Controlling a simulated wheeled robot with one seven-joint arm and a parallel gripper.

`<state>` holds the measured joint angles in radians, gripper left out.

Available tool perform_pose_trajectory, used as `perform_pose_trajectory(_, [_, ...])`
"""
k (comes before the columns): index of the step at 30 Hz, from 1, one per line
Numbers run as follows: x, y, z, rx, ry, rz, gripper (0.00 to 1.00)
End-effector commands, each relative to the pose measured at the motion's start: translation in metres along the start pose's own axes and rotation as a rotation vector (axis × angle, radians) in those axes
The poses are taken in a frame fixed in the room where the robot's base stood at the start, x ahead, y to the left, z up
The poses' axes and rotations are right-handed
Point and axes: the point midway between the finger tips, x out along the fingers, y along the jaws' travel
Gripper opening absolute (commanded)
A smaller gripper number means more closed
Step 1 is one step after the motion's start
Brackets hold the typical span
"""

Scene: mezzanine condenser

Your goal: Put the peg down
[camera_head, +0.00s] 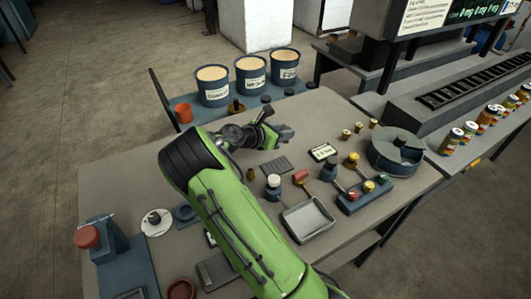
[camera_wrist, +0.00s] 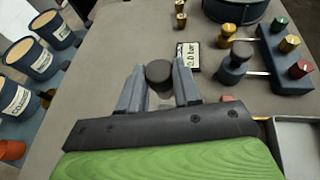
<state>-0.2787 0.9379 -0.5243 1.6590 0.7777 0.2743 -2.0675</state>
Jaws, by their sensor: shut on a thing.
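My gripper (camera_wrist: 159,90) is shut on the peg (camera_wrist: 158,72), which has a dark grey round top and sits between the two grey fingers in the wrist view. The peg's lower part is mostly hidden by the fingers and the view angle. In the head view my gripper (camera_head: 279,133) is over the grey table, beyond the slatted plate. The peg cannot be told clearly from the gripper there. I cannot tell whether its lower end touches the table.
A small display (camera_head: 322,152), a knob block (camera_head: 362,194), a round dark drum (camera_head: 396,152) and a pale tray (camera_head: 307,220) stand on the table. Labelled blue buckets (camera_head: 250,77) stand along the far edge. Bare tabletop (camera_head: 325,112) lies right of my gripper.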

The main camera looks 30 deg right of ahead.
Motion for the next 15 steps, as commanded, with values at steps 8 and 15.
perform_pose_trajectory(8, [0.022,-0.001,-0.053,-0.003,0.000,-0.002,0.02])
perform_pose_trajectory(15, [0.036,0.000,-0.087,-0.003,0.001,-0.001,0.02])
